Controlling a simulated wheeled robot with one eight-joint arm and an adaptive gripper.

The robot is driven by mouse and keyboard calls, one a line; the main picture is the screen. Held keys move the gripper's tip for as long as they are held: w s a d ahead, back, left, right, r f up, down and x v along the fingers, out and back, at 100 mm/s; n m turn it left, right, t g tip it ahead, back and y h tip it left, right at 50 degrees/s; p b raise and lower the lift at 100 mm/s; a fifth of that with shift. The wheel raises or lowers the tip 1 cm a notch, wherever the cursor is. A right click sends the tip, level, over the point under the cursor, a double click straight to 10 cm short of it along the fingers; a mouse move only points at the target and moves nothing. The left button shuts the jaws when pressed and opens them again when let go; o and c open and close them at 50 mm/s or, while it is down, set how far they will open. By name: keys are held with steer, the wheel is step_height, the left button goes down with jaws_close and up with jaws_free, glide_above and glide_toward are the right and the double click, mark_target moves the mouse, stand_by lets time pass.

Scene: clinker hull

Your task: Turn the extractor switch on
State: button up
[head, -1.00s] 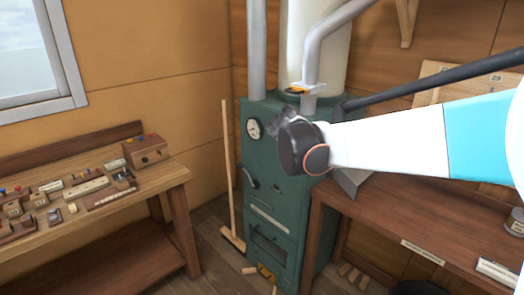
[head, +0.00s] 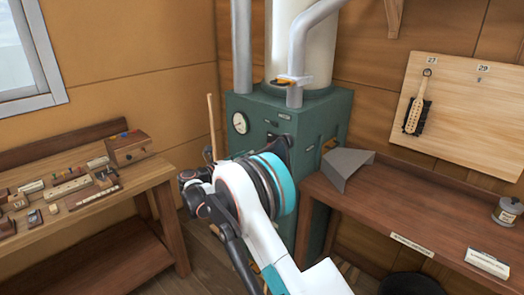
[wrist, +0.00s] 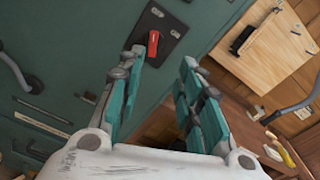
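In the wrist view a red switch lever (wrist: 153,43) stands on a dark plate (wrist: 143,30) with small light fittings. The plate is on the green face of the stove-like cabinet (wrist: 60,60). My gripper (wrist: 162,60) is open and empty, its teal fingers apart and pointing toward the plate. The lever shows just beyond the gap, nearer the left finger, with no visible contact. In the head view the green cabinet (head: 315,115) stands behind my arm. My arm covers much of its front there, and the switch cannot be made out clearly.
A workbench (head: 360,205) with a grey angled metal piece (head: 347,165) stands right of the cabinet. A pale board (head: 455,130) is on the wall behind it. A left bench (head: 165,172) holds several small items. Pipes (head: 243,45) rise from the cabinet top.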

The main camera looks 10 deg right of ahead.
steer(key=a+f, duration=0.1)
steer(key=b, duration=0.3)
glide_toward(269, 147)
steer(key=x, duration=0.8)
steer(key=shift+w+f+n+h, duration=0.2)
steer(key=shift+w+n+h, duration=0.1)
steer(key=shift+n, duration=0.1)
steer(key=shift+s, duration=0.1)
jaws_close()
